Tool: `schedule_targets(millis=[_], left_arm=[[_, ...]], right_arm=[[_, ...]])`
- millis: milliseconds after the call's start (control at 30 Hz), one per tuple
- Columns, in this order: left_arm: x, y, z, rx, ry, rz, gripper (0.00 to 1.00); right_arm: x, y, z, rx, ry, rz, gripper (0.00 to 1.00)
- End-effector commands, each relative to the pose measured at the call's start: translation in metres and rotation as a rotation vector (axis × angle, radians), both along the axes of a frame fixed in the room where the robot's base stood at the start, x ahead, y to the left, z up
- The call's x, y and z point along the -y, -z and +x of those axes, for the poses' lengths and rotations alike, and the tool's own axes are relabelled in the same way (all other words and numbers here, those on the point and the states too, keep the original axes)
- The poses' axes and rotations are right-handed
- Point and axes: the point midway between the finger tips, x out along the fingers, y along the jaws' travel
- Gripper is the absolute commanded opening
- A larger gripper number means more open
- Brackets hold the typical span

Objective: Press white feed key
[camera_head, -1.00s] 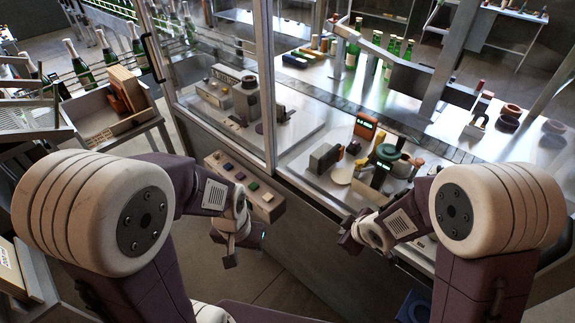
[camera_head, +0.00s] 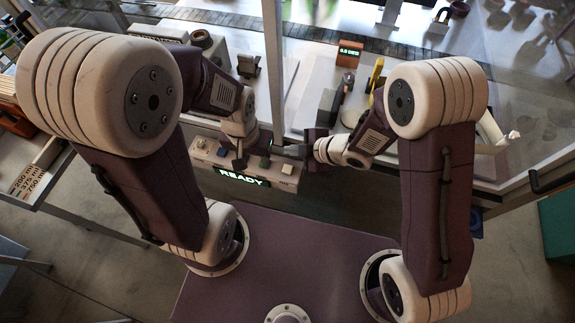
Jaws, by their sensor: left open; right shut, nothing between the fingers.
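The key panel (camera_head: 212,157) runs along the front of the machine, with a lit READY display (camera_head: 242,179) on its face. A pale key (camera_head: 287,169) sits at the panel's right end, with small lettering below it that I cannot read. My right gripper (camera_head: 290,151) is shut and empty, just above and behind this pale key; whether it touches is unclear. My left gripper (camera_head: 240,160) is open and empty, pointing down over the middle of the panel and hiding part of it. A dark greenish key (camera_head: 264,162) shows between the two grippers.
A glass enclosure with a metal post (camera_head: 273,70) stands behind the panel. An orange-framed display (camera_head: 348,53) stands on the work deck at right. A box of cards (camera_head: 32,183) sits on the left side table. The floor in front of the panel is clear.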

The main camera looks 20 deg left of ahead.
Motion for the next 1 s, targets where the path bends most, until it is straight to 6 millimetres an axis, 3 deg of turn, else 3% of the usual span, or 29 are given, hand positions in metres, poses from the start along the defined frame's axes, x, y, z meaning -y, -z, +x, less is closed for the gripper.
schedule_targets(millis=[267,733,1000], left_arm=[[0.0,0.013,0.0,0.0,0.0,0.0,0.47],[-0.001,0.074,0.0,0.0,0.0,0.0,0.47],[-0.001,0.08,0.0,0.0,0.0,0.0,0.47]], right_arm=[[0.0,0.014,0.0,0.0,0.001,-0.001,0.0],[0.0,0.081,0.0,-0.001,0.002,-0.001,0.0],[0.0,0.089,0.0,-0.001,0.002,-0.001,0.0]])
